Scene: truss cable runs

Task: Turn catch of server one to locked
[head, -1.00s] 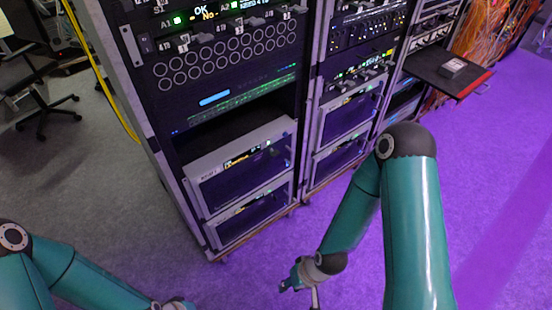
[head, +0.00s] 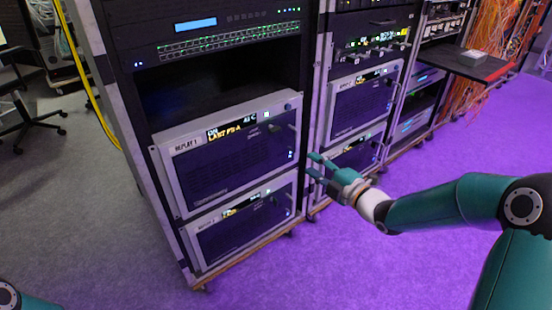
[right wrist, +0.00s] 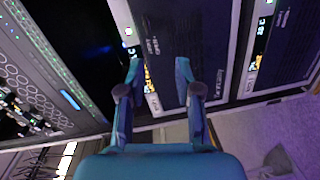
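Two grey-framed units with dark fronts sit low in the near rack. The upper unit (head: 230,165) has a label ending in 1 that seems to read REPLAY 1, a lit display and a green light. A small round knob (head: 288,106) sits at its upper right; whether this is the catch, and how it is turned, I cannot tell. My right gripper (head: 316,165) is open and empty, just right of this unit's right edge, fingers pointing left. In the right wrist view its fingers (right wrist: 158,75) are spread before a dark unit front (right wrist: 178,40). My left gripper is out of view.
The lower unit (head: 240,228) is directly beneath. The neighbouring rack holds similar units (head: 358,100) behind my right gripper. A shelf (head: 470,66) juts out at the upper right. The purple-lit floor (head: 370,250) in front is clear.

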